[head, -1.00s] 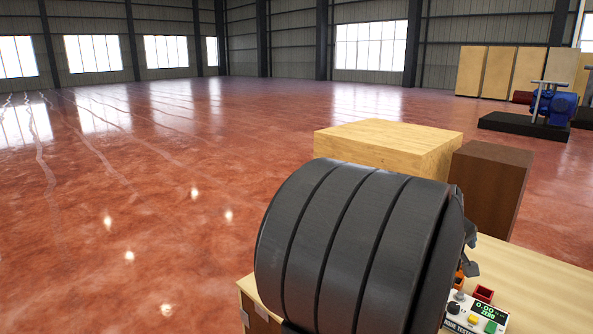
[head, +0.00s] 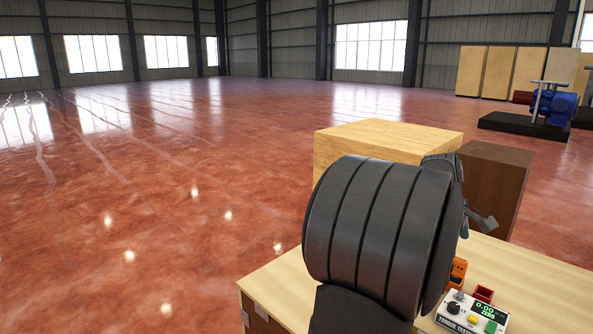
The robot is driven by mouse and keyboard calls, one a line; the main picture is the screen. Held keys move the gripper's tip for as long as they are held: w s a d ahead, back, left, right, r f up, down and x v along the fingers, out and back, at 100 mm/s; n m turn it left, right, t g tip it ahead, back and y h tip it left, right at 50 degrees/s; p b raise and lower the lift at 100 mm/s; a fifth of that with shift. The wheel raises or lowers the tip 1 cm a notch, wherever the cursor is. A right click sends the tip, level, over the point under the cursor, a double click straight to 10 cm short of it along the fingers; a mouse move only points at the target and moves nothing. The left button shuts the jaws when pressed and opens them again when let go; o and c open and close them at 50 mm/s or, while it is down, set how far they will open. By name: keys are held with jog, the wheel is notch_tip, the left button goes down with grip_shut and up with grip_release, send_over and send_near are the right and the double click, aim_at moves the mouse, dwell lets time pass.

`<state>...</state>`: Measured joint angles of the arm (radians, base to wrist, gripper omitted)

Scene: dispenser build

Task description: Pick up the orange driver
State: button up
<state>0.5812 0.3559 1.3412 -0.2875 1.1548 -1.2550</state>
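An orange object (head: 459,270) shows on the wooden table, just right of my dark arm link, which hides part of the scene. I cannot tell whether it is the orange driver or a holder. My gripper (head: 477,228) shows only in part beyond the arm link, above and a little right of the orange object. It looks apart from the orange object. Its fingers are small and partly hidden, so I cannot tell their opening or whether anything is between them.
A torque tester (head: 472,315) with display and knobs sits at the lower right, with a small red bin (head: 483,293) behind it. A light wooden box (head: 385,140) and a brown box (head: 495,180) stand behind. The table's left part (head: 285,287) is bare.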

jog(key=c, duration=1)
jog(key=shift+c, duration=0.2)
jog(key=m+t+y, duration=0.1)
jog(key=m+t, duration=0.1)
jog(key=m, duration=1.6)
send_near(460, 259)
jog(key=x, duration=0.7)
jog(key=shift+d+f, duration=0.1)
jog(key=shift+d, duration=0.15)
jog(key=shift+a+x, duration=0.2)
jog(key=shift+x, duration=2.35)
